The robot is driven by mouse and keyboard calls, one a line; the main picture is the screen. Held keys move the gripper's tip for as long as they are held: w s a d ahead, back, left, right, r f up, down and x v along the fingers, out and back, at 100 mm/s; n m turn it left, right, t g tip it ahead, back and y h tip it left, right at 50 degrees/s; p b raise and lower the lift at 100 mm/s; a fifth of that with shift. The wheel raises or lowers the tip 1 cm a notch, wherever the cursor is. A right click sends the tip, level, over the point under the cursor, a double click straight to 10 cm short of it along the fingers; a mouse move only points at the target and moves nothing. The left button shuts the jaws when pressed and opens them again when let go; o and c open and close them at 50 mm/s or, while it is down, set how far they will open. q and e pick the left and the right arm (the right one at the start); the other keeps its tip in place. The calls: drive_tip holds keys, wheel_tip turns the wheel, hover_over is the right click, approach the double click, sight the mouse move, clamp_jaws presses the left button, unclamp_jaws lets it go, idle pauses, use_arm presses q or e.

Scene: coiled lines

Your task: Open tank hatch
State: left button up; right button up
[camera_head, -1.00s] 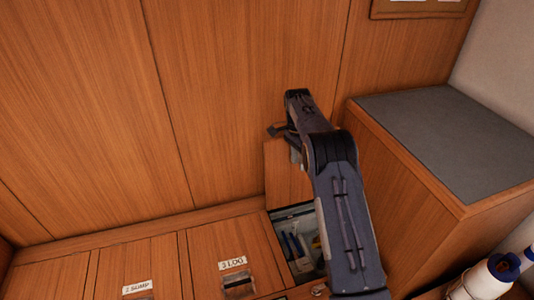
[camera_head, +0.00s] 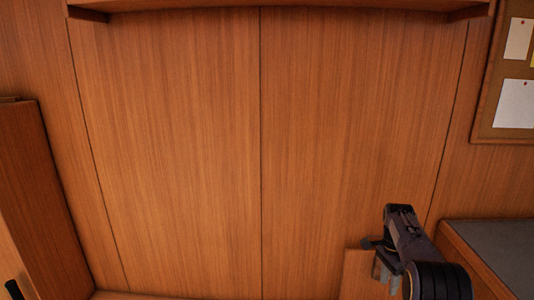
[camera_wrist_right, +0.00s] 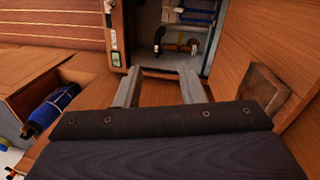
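A wooden hatch panel (camera_head: 362,280) stands raised at the bottom of the head view, beside my right gripper (camera_head: 383,272). Its label does not show, so I cannot tell whether it is the tank hatch. In the right wrist view the right gripper's two fingers (camera_wrist_right: 160,82) are spread apart, with a wooden surface visible between them and nothing clearly clamped. Beyond the fingertips is an open compartment (camera_wrist_right: 147,58) holding blue items and small fittings. Whether the fingers touch the panel cannot be told. My left gripper is not in view.
A grey-topped wooden cabinet (camera_head: 500,255) stands at the right. A shelf (camera_head: 270,5) crosses the top and a pinboard (camera_head: 487,125) hangs at upper right. A blue bottle (camera_wrist_right: 50,108) lies at the left in the wrist view. The wall in the middle is bare.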

drive_tip(key=s+a+r+n+t+y+p, duration=0.35)
drive_tip(key=s+r+n, duration=0.35)
drive_tip(key=s+r, duration=1.15)
drive_tip(key=s+a+n+t+p, duration=0.1)
drive_tip(key=s+a+n, duration=0.3)
drive_tip(key=s, duration=0.5)
drive_tip(key=s+a+f+n+t+p, duration=0.1)
drive_tip(key=s+a+n+t, duration=0.2)
drive_tip(key=s+a, duration=0.4)
drive_tip(key=s+n, duration=0.1)
drive_tip(key=s, duration=0.2)
drive_tip(key=shift+s+a+p, duration=0.15)
drive_tip(key=shift+a+p, duration=0.15)
drive_tip(key=shift+p, duration=0.1)
